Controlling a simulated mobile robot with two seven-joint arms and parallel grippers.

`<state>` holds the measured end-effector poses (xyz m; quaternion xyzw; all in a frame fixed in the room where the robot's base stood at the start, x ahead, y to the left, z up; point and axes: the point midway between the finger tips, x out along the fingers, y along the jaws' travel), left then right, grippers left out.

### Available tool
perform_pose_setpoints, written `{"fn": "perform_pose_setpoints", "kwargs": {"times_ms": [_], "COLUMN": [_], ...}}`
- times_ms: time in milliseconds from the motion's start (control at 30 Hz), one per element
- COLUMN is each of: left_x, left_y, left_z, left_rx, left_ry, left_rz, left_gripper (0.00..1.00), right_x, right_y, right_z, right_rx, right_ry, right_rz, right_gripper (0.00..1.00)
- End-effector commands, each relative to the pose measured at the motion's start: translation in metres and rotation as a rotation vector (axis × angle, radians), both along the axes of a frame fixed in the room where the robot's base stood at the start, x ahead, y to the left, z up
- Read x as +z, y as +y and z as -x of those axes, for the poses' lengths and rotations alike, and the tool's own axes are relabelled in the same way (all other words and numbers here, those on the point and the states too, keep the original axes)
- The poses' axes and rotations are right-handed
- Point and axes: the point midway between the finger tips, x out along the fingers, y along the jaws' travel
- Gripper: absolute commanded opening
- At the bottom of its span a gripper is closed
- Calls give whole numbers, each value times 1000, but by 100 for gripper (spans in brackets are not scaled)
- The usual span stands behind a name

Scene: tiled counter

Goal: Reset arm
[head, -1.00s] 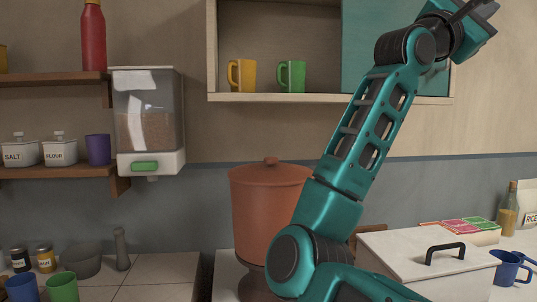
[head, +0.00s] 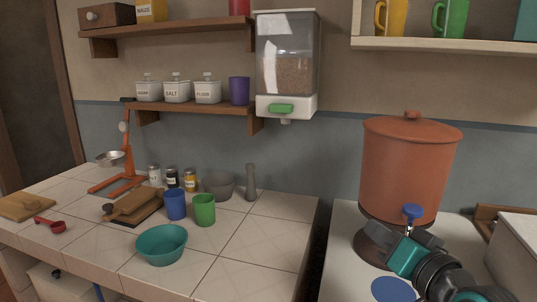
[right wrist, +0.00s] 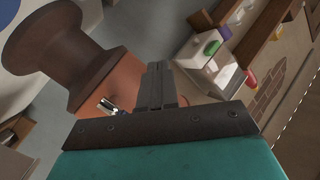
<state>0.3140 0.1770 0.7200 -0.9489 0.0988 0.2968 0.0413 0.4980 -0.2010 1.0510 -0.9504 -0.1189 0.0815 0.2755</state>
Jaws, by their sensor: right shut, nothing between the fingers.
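My right gripper (head: 424,238) is low at the right of the head view, in front of the base of the terracotta water pot (head: 408,165) and close under its blue tap (head: 412,212). In the right wrist view its dark fingers (right wrist: 157,86) are together and hold nothing. Behind them show the orange pot (right wrist: 115,75) and its brown stand (right wrist: 60,45). I cannot tell whether the gripper touches the stand. My left gripper is in neither view.
A blue disc (head: 393,290) lies on the right counter by my arm. The tiled left counter holds a teal bowl (head: 161,244), a blue cup (head: 175,204), a green cup (head: 204,210) and a grey mortar (head: 218,186). A grain dispenser (head: 286,65) hangs above. A gap separates the counters.

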Motion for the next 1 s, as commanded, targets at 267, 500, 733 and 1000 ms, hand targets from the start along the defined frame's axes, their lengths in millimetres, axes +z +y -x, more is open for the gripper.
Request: {"fn": "perform_pose_setpoints", "kwargs": {"times_ms": [267, 500, 733, 1000], "left_x": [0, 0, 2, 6], "left_y": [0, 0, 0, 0], "left_z": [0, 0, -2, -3], "left_rx": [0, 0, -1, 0], "left_ry": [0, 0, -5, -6], "left_rz": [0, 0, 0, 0], "left_gripper": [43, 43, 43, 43], "right_x": [-163, -220, -246, -272], "right_y": [10, 2, -4, 4], "right_z": [114, 204, 254, 222], "right_rx": [107, 204, 265, 230], "right_ry": [539, 838, 981, 815], "right_rz": [429, 638, 748, 734], "right_gripper": [0, 0, 0, 0]}}
